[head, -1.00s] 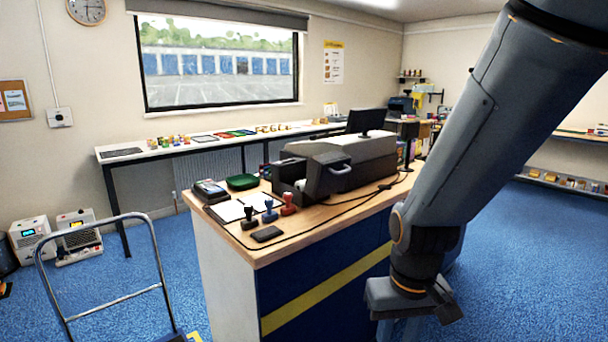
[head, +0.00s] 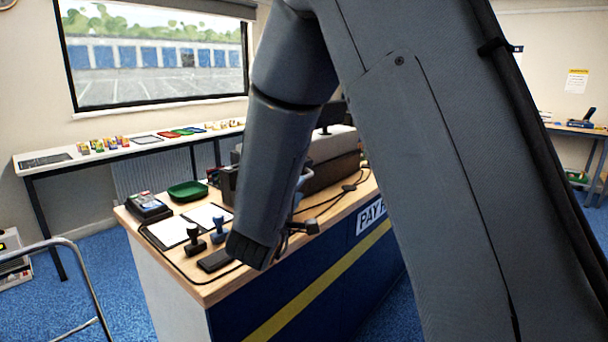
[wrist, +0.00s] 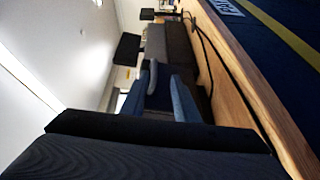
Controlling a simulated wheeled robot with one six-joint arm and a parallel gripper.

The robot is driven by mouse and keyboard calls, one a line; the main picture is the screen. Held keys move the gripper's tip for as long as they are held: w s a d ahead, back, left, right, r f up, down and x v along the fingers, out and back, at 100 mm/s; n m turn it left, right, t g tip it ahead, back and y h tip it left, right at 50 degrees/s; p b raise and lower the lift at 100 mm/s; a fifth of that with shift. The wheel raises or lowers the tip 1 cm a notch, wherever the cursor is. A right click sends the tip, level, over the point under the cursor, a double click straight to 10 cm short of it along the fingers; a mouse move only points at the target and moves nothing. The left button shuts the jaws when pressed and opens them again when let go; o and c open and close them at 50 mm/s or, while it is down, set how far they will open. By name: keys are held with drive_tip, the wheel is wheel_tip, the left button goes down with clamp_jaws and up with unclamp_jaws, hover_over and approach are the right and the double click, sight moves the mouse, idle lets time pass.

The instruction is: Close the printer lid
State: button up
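The printer, a long dark grey machine with a pale top, stands on the wooden counter. In the head view only part of its body (head: 335,172) shows, and my arm hides its front and lid. Its body also shows in the wrist view (wrist: 178,48), turned sideways. I cannot tell the lid's angle. I see no clear contact with the printer.
On the counter's (head: 205,290) left end are a card terminal (head: 148,206), a green tray (head: 187,191), papers (head: 170,231), stamps (head: 194,240) and a dark pad (head: 214,261). A black cable runs along the front. A metal trolley handle (head: 85,275) stands at left.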

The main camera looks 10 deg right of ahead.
sight(307, 175)
drive_tip(key=shift+h, duration=0.4)
drive_tip(key=x, duration=0.5)
drive_tip(key=r+p+x, duration=0.1)
drive_tip(key=x, duration=0.2)
drive_tip(key=shift+s, duration=0.1)
drive_tip(key=shift+c, duration=0.4)
drive_tip(key=shift+f, duration=0.1)
clamp_jaws()
